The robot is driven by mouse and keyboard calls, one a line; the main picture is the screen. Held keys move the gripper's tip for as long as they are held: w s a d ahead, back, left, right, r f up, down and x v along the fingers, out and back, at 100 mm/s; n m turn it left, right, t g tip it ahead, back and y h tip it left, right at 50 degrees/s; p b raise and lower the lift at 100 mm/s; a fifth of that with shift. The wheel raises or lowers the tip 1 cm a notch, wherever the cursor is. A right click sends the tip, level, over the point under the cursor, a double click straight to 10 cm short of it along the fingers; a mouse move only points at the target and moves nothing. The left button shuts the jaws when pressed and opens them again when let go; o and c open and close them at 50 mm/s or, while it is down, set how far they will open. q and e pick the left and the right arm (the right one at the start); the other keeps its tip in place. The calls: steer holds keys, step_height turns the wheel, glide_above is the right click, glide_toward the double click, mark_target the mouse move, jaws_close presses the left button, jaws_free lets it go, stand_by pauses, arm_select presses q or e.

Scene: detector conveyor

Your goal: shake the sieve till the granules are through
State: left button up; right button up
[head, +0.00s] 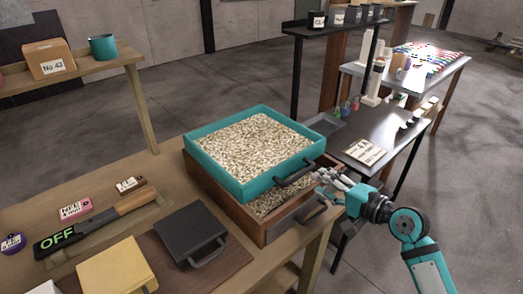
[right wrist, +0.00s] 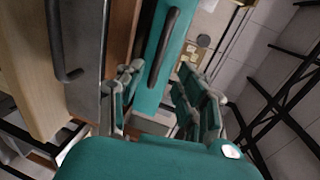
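The teal sieve (head: 190,143) is full of pale granules (head: 255,141). It sits on top of a wooden box (head: 262,232), slightly offset, and more granules show in the box below the sieve's front edge. The sieve has a dark front handle (head: 296,174); the handle also shows in the right wrist view (right wrist: 163,45). My right gripper (head: 330,180) is just right of this handle. In the right wrist view its fingers (right wrist: 160,100) are spread apart, with the handle ahead, not gripped. My left gripper is not in view.
A dark side table (head: 378,135) with a small tray (head: 325,124) stands behind my right arm.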

steer(key=shift+d, duration=0.1)
steer(key=shift+c, duration=0.8)
steer(key=d, duration=0.1)
steer(key=s+d+b, duration=0.2)
steer(key=shift+s+d+f, duration=0.1)
steer(key=shift+d+f, duration=0.15)
steer(key=shift+d, duration=0.05)
steer(key=shift+c, duration=0.5)
steer(key=b, duration=0.2)
glide_toward(306, 173)
steer(key=p+x, duration=0.2)
steer(key=x, duration=0.8)
steer(key=shift+w+a+f+p, duration=0.1)
steer(key=shift+w+a+p, duration=0.1)
steer(key=shift+w+p, duration=0.1)
jaws_close()
